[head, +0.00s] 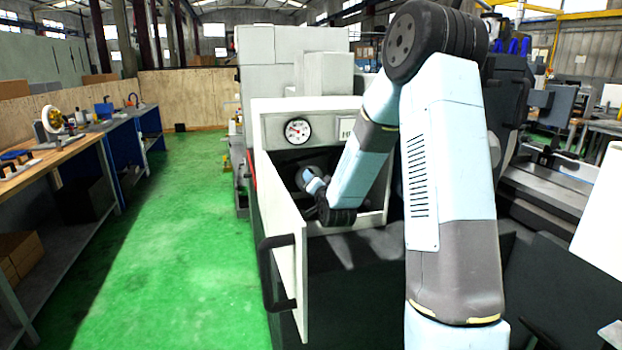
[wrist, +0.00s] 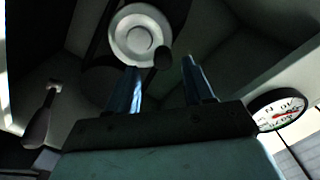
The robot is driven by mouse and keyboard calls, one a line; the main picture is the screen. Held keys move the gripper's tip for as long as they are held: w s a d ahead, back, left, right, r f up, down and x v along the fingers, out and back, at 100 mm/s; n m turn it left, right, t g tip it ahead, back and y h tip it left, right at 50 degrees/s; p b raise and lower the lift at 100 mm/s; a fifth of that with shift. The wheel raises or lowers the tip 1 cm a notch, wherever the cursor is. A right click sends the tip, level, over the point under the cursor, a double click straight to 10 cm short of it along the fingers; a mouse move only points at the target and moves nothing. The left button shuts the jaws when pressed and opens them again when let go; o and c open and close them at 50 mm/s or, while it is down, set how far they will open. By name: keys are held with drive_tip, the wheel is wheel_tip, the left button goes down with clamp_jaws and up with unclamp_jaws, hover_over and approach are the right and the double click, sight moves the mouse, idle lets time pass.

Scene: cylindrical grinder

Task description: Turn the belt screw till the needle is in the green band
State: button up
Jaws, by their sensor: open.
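A pale round wheel (wrist: 132,32) with a dark knob near its lower right rim shows in the wrist view; it looks like the belt screw's handwheel. My gripper (wrist: 162,75) is open and empty, its two fingers pointing toward the wheel, with the knob between them in the picture. I cannot tell how far off the wheel is. The green band cannot be made out.
The cabinet door (head: 284,240) stands open toward me, with a black handle (head: 275,262). A dark-handled lever (wrist: 40,122) is left of my gripper inside the dark cabinet. A workbench (head: 75,150) stands far left; the green floor between is clear.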

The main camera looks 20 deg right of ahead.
drive_tip(key=s, duration=0.8)
idle(1.4)
